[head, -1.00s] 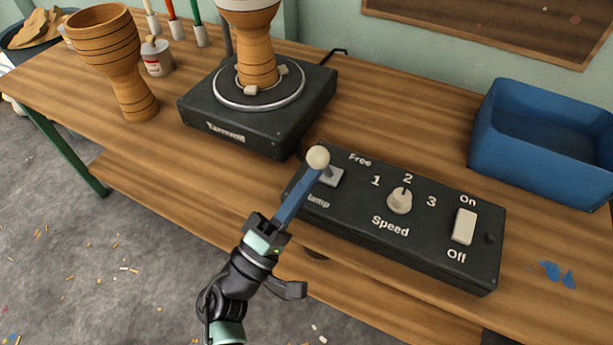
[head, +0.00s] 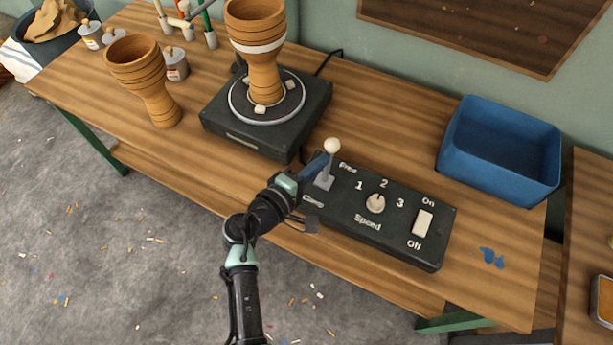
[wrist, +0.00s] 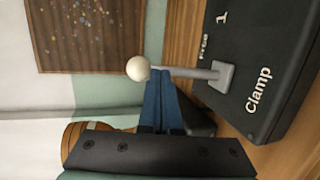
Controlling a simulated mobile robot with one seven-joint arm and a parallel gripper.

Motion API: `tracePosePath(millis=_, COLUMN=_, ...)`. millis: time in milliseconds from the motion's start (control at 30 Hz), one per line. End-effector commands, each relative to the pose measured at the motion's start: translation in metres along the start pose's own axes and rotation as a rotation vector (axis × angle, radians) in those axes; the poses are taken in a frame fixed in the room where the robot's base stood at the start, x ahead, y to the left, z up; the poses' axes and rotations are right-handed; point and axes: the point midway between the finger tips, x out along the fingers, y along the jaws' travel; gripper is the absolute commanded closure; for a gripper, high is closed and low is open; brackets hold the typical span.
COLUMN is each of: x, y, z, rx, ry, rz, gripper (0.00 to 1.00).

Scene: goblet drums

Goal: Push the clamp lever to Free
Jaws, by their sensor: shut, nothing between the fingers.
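The clamp lever (head: 332,146) is a grey stalk with a white ball knob. It rises from a small grey block at the left end of the black control box (head: 385,225), between the words Free and Clamp. In the wrist view the knob (wrist: 138,68) and stalk are in plain sight. My gripper (head: 322,163) is shut and empty. Its blue fingers (wrist: 163,100) reach the stalk just below the knob on the Clamp side. I cannot tell whether they touch it. The lever looks near upright; its exact setting is unclear.
The box also carries a speed knob (head: 375,203) and an on/off switch (head: 422,223). A turntable (head: 265,115) holding a goblet drum (head: 256,40) stands behind the lever. Another goblet drum (head: 148,75) is at left. A blue bin (head: 500,180) stands at right.

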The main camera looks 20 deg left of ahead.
Motion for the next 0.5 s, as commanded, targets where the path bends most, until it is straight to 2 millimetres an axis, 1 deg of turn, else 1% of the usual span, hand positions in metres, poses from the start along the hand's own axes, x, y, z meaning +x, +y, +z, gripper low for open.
tracePosePath(millis=33, x=0.002, y=0.011, z=0.000, rx=-0.006, ry=-0.001, rz=-0.033, gripper=1.00)
tracePosePath(millis=300, x=0.018, y=0.010, z=-0.003, rx=-0.037, ry=-0.002, rz=-0.197, gripper=1.00)
tracePosePath(millis=500, x=0.026, y=0.007, z=-0.004, rx=-0.039, ry=-0.002, rz=-0.194, gripper=1.00)
